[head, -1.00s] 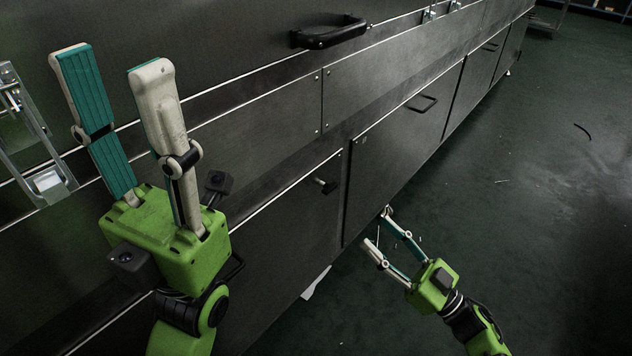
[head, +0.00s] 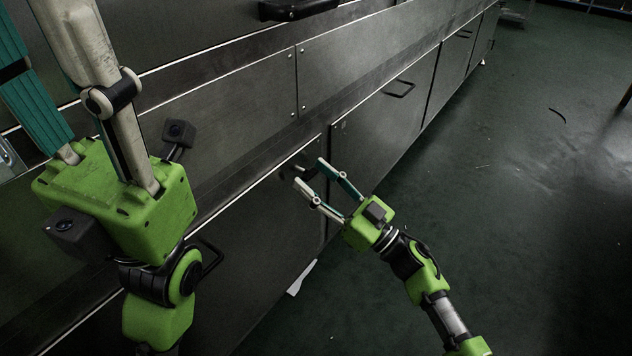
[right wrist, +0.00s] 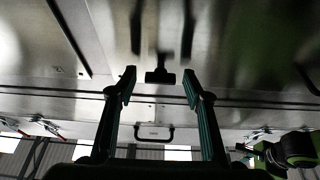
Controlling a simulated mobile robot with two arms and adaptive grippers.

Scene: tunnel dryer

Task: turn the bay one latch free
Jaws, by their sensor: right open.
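The bay one latch (head: 307,172) is a small black turn handle near the upper right corner of a dark lower panel (head: 250,235). In the head view it is partly hidden by my right gripper (head: 310,174), whose open fingers are at it. In the right wrist view the latch (right wrist: 160,76) shows as a black bar on a short stem, level with and between the two open fingertips (right wrist: 160,84), with a gap on each side. My left gripper (head: 32,12) is at the upper left, fingers spread apart, its tips at or past the picture edge.
A black bar handle (head: 298,9) sits on the upper casing. The neighbouring lower panel has a thin pull handle (head: 401,89). The green floor (head: 480,220) on the right is mostly clear. A white scrap (head: 301,278) lies by the panel's foot.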

